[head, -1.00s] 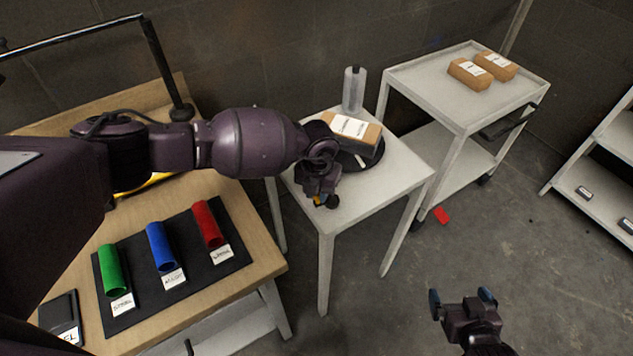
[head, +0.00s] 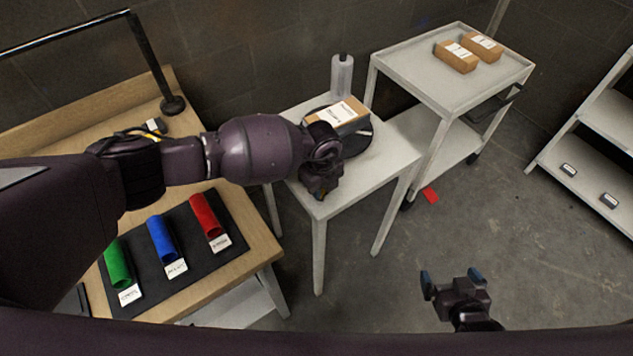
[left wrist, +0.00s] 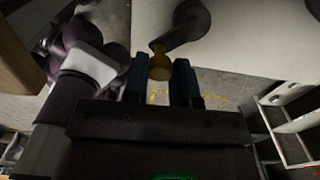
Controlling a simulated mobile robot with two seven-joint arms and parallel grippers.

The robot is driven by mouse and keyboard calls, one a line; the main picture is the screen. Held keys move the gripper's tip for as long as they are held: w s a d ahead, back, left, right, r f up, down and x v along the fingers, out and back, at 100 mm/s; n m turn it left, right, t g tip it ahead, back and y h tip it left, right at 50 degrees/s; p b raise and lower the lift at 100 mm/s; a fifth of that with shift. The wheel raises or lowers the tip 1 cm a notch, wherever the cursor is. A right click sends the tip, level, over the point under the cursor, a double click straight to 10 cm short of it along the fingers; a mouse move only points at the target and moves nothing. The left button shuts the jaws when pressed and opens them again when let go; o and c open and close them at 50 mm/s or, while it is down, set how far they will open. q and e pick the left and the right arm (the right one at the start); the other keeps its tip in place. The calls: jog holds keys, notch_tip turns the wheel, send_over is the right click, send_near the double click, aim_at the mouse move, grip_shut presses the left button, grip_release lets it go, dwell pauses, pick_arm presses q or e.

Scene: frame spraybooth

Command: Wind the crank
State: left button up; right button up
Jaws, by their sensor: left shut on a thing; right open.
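The crank (left wrist: 188,28) shows in the left wrist view as a dark arm ending in a brass-coloured knob (left wrist: 160,66). The knob sits between the blue fingertips of my left gripper (left wrist: 160,82), which is shut on it. In the head view my left gripper (head: 319,190) is at the near edge of the small white table, and it hides the crank there. A black turntable (head: 362,146) on that table carries a labelled cardboard box (head: 340,114), partly behind my wrist. My right gripper (head: 452,287) is open and empty above the floor.
A grey bottle (head: 342,76) stands behind the turntable. A white cart (head: 425,88) with two boxes is to the right. Green, blue and red tubes (head: 162,240) lie on a black mat on the wooden bench (head: 245,262). A red piece (head: 430,196) lies on the floor.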

pick_arm(q)
jog(key=n, duration=0.1)
jog(key=d+n, duration=0.1)
jog(key=n, duration=0.1)
jog(key=shift+d+n, duration=0.15)
jog(key=shift+n, duration=0.15)
jog(key=shift+w+d+n+p, duration=0.1)
jog(key=shift+d+n+p, duration=0.15)
jog(key=shift+n, duration=0.55)
jog(key=shift+d+n+p, duration=0.15)
jog(key=shift+d+n, duration=0.1)
jog(key=shift+n, duration=0.55)
jog(key=o, duration=0.9)
jog(key=shift+r, duration=0.15)
notch_tip(320, 180, up, 11)
jog(key=shift+f+b, duration=0.2)
jog(key=shift+b, duration=0.25)
